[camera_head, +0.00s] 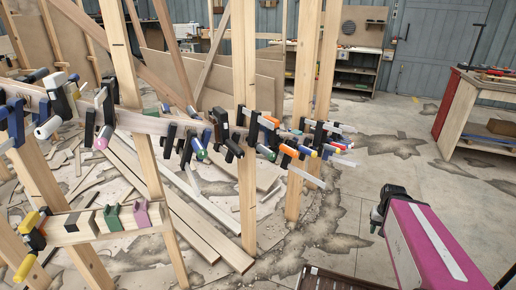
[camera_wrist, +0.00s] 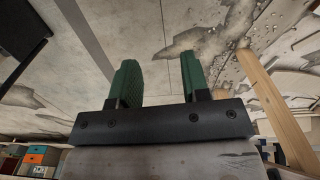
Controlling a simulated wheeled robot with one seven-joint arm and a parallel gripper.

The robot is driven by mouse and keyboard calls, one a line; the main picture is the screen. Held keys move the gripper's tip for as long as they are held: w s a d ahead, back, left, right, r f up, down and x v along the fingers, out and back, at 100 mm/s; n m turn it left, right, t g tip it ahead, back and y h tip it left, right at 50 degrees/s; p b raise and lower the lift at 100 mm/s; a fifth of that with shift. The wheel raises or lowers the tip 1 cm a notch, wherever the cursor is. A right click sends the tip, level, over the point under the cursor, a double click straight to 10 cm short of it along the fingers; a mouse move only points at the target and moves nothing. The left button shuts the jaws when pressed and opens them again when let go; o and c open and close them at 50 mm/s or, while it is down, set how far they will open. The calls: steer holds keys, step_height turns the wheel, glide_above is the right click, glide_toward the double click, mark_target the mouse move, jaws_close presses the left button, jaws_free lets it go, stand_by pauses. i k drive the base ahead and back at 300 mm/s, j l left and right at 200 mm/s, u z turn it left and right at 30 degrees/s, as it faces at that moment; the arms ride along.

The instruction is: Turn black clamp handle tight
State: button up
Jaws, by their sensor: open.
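Several bar clamps sit in a row along the curved wooden stringer (camera_head: 150,124) in the head view. Their handles are black, blue, orange, green and other colours. A dark clamp (camera_head: 222,130) sits left of the middle post, and a black clamp (camera_head: 58,95) is farther left; I cannot tell which black handle the task means. My gripper shows in the wrist view with two green fingers (camera_wrist: 157,80), apart and empty. Floor lies beyond them, and no clamp is between or touching them.
Upright wooden posts (camera_head: 244,110) stand along the stringer. A lower wooden rail (camera_head: 88,226) holds several small coloured clamps. Loose planks (camera_head: 190,215) lie on the cracked floor. A red-sided workbench (camera_head: 458,112) stands at right. The floor (camera_head: 400,150) between stringer and bench is mostly clear.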

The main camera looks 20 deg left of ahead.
mark_target(234, 147)
steer(key=k+l+u, duration=0.15)
steer(key=u, duration=1.75)
